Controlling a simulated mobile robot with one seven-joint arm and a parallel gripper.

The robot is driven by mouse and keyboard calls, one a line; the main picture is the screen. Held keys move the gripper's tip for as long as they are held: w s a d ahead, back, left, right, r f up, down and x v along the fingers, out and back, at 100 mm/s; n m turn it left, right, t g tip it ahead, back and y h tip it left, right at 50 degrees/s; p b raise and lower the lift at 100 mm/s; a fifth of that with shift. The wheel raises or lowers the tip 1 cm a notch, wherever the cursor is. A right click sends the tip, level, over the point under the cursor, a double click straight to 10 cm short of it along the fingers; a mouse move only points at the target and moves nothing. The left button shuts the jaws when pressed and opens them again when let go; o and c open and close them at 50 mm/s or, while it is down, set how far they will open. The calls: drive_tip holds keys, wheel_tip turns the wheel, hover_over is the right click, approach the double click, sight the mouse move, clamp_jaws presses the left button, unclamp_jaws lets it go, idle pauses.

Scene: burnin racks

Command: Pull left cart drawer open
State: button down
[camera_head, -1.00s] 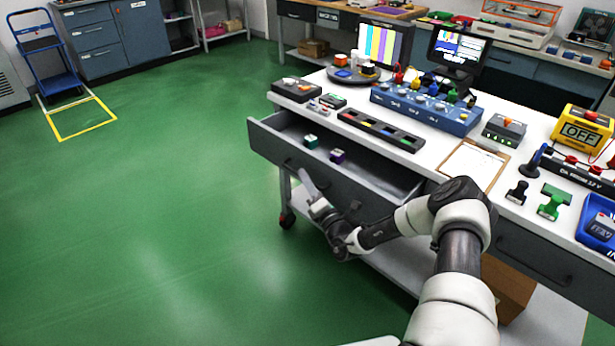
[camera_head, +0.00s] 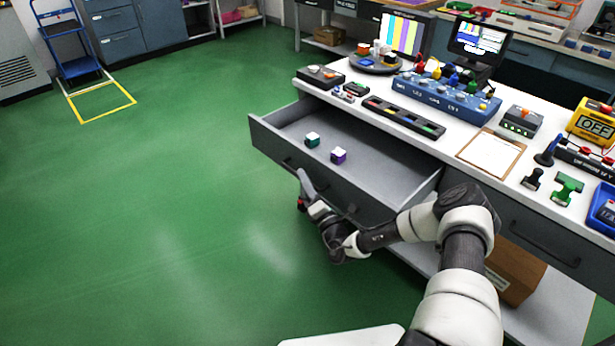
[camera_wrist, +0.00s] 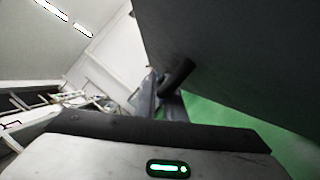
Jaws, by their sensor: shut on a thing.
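The left cart drawer (camera_head: 372,162) stands well out from the cart, with its grey inside showing. A teal-and-white cube (camera_head: 312,140) and a purple-and-white cube (camera_head: 338,155) lie in it. My gripper (camera_head: 304,182) is at the drawer's front, by its dark bar handle. In the wrist view, my gripper's fingers (camera_wrist: 170,105) are shut on the dark handle (camera_wrist: 177,78), beside the grey drawer front (camera_wrist: 235,50). The exact contact is hidden in the head view.
The cart top (camera_head: 455,145) holds a blue button box (camera_head: 445,97), a clipboard (camera_head: 491,153) and several small devices. A closed right drawer (camera_head: 540,240) is beside my arm. A cardboard box (camera_head: 515,270) sits on the lower shelf.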

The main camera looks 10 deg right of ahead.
drive_tip(key=shift+f, duration=0.1)
drive_tip(key=c, duration=2.1)
unclamp_jaws()
drive_tip(key=p+v, duration=0.2)
drive_tip(key=v, duration=1.5)
drive_tip(key=shift+s+d, duration=0.1)
drive_tip(key=shift+s, duration=0.15)
